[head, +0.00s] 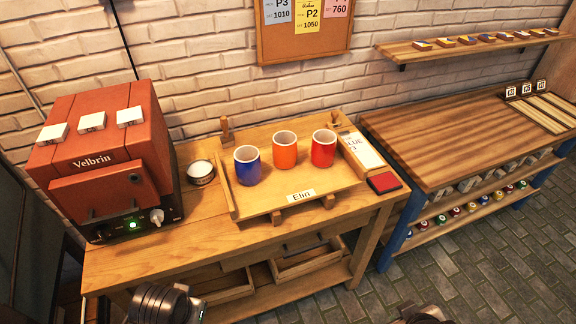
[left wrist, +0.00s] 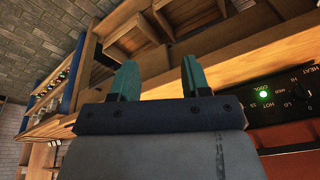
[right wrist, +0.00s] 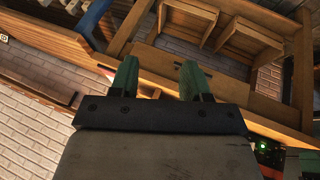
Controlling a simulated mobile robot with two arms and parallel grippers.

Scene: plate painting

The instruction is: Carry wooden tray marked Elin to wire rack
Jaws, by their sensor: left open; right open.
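The wooden tray (head: 262,201) marked Elin lies on a wooden workbench (head: 150,262) in the head view. Its name label (head: 300,196) is at the front edge. A blue cup (head: 248,166), an orange cup (head: 285,150) and a red cup (head: 323,148) stand upright on it. My left gripper (left wrist: 159,66) is open and empty in the left wrist view, with the bench behind it. My right gripper (right wrist: 159,66) is open and empty in the right wrist view. Both are apart from the tray. I cannot make out a wire rack.
A red Velbrin kiln (head: 100,155) with a green light stands left of the tray. A round tin (head: 200,172) sits between them. A card (head: 362,150) and a red pad (head: 384,183) are close on the right. Another bench (head: 430,150) stands further right.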

